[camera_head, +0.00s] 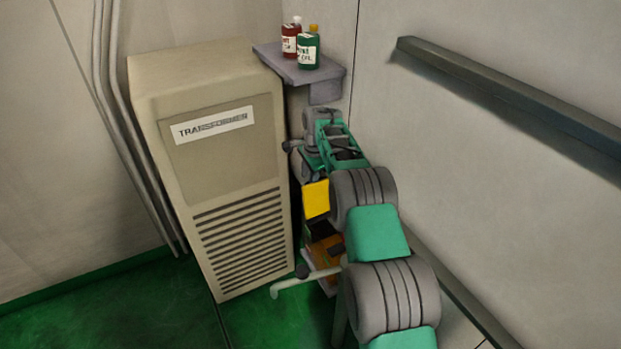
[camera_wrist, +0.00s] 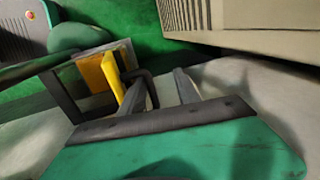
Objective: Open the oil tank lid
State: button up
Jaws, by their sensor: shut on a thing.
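A yellow panel, which looks like the oil tank lid (camera_head: 316,199), stands raised above a brown-orange box, apparently the tank (camera_head: 325,250), beside the transformer. In the wrist view the lid (camera_wrist: 130,62) shows nearly edge-on, tilted up, with an orange surface (camera_wrist: 95,72) behind it inside a dark frame. A black bent handle sits on the lid's near side. My gripper (camera_wrist: 160,82) is at this handle, its two grey fingers around it and shut on it. The exact contact is partly hidden. In the head view my arm covers the gripper and part of the tank.
A beige transformer cabinet (camera_head: 215,160) stands close on the left. A small grey shelf (camera_head: 300,70) holds a red bottle (camera_head: 291,42) and a green bottle (camera_head: 309,50). A dark rail (camera_head: 500,92) runs along the right wall. Green floor (camera_head: 120,305) lies open at front left.

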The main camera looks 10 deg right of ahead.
jog(key=shift+d, duration=0.15)
dwell(0.5)
jog(key=b+v, duration=0.1)
jog(key=v, duration=0.6)
jog(key=shift+r, duration=0.35)
jog(key=s+a+r+n, duration=0.2)
jog(key=s+r+n, duration=0.2)
jog(key=s+r, duration=0.3)
jog(key=s+a+r+n, duration=0.1)
jog(key=s+r+n, duration=0.3)
jog(key=s, duration=0.5)
jog(key=s+f+n+t, duration=0.1)
jog(key=s+f+n, duration=0.1)
jog(key=s, duration=0.9)
jog(key=s+f+n, duration=0.2)
jog(key=s+n, duration=0.3)
jog(key=s, duration=0.6)
jog(key=shift+s+a+f+t+h, duration=0.3)
jog(key=shift+s+a+f+t, duration=0.1)
jog(key=shift+a, duration=0.1)
